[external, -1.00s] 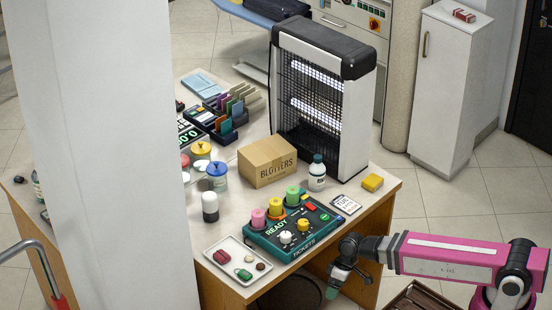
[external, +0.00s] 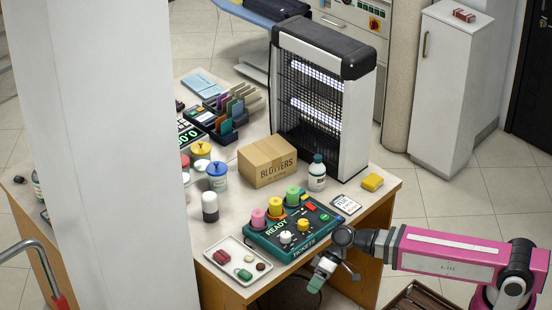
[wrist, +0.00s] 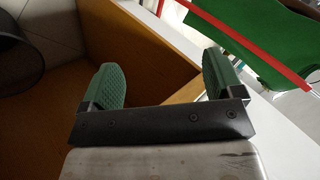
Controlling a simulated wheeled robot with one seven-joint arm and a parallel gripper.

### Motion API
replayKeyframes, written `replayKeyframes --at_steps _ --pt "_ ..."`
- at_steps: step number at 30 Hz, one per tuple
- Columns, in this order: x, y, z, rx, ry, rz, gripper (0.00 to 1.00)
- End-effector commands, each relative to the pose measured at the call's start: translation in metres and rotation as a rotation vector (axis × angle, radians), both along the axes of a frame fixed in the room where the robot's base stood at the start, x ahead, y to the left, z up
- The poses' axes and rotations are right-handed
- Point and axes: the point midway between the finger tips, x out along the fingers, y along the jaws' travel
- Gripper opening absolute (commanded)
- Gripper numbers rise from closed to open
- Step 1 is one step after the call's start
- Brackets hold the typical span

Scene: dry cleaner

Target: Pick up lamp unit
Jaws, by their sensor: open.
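The likely lamp unit (external: 312,95) is a tall black-and-white housing with a dark grille and lit tubes. It stands upright toward the back right of the desk in the external view and is not recognisable in the wrist view. My gripper (external: 335,278) is at the desk's front edge, below and in front of the ticket panel, well apart from the lamp unit. In the wrist view my gripper (wrist: 162,80) has its two green ribbed fingers spread, with nothing between them except the desk's wooden side behind.
A white pillar (external: 110,150) hides part of the desk. A dark bin (wrist: 18,55) is under it.

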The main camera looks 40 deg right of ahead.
Motion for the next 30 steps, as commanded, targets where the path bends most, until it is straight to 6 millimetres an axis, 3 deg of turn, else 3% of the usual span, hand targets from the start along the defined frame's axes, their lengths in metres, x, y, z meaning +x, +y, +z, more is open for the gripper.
replayKeyframes --at_steps 12,22,24,30 --pt "0.040 -0.021 0.118 0.379 0.026 -0.149 0.86" --pt "0.063 -0.045 0.193 0.611 0.037 -0.225 0.86" --pt "0.090 -0.047 0.204 0.648 0.053 -0.275 0.86" --pt "0.149 -0.046 0.208 0.679 0.095 -0.406 0.86"
